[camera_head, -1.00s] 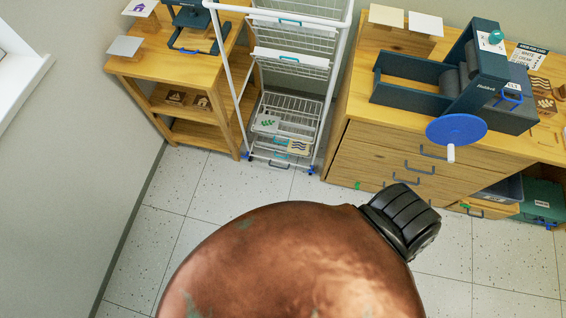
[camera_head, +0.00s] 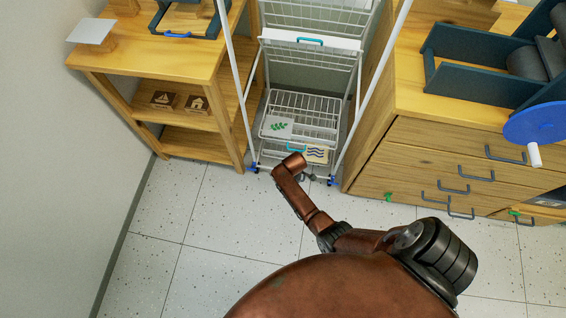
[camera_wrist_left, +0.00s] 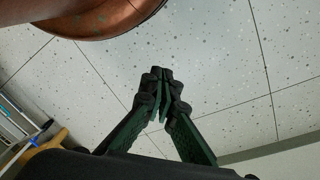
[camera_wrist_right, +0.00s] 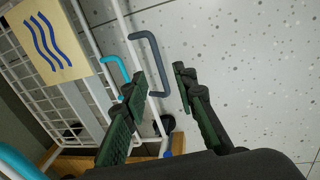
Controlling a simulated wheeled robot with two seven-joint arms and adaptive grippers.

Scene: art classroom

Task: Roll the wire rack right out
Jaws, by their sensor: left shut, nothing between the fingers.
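The white wire rack (camera_head: 262,98) stands in the gap between the wooden shelf and the drawer cabinet, at the top middle of the head view. Blue parts mark its front feet (camera_head: 332,181). A grey pull handle (camera_wrist_right: 149,62) shows close up in the right wrist view. My right arm reaches down to the rack's lower front. My right gripper (camera_wrist_right: 158,80) is open, and the handle's lower end appears between its fingertips; contact cannot be told. My left gripper (camera_wrist_left: 162,76) is shut and empty over bare floor. It is not visible in the head view.
The wooden shelf (camera_head: 205,68) stands close on the rack's left, the drawer cabinet (camera_head: 430,135) with pulls close on its right. A print with blue waves (camera_wrist_right: 47,42) and a leaf print (camera_head: 278,127) lie on the rack. The speckled floor (camera_head: 200,240) in front is clear.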

